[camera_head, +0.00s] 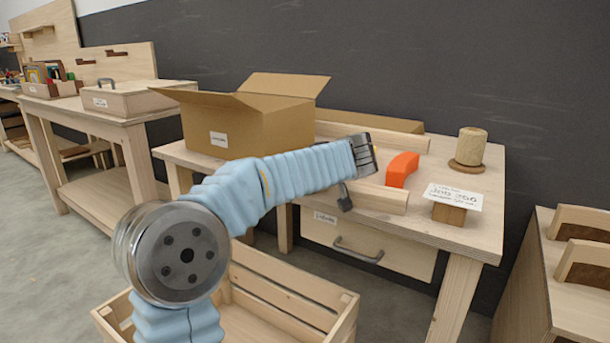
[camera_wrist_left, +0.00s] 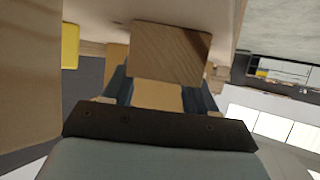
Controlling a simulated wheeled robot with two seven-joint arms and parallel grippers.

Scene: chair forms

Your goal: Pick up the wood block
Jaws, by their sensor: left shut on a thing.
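In the left wrist view, a wood block (camera_wrist_left: 172,50) with visible grain sits between the two dark fingers of my left gripper (camera_wrist_left: 163,78). The gripper is shut on it. In the head view, my left arm reaches over the front of the workbench (camera_head: 470,232), and a dark part of the gripper (camera_head: 346,198) shows near the bench's front edge. The arm hides the held block there. My right gripper is in neither view.
An open cardboard box (camera_head: 250,125) stands behind my arm. An orange curved piece (camera_head: 402,169), a wooden cylinder (camera_head: 471,145) and a card (camera_head: 454,196) in a wooden holder are at right. A slatted crate (camera_head: 290,292) sits below, before a drawer handle (camera_head: 358,254).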

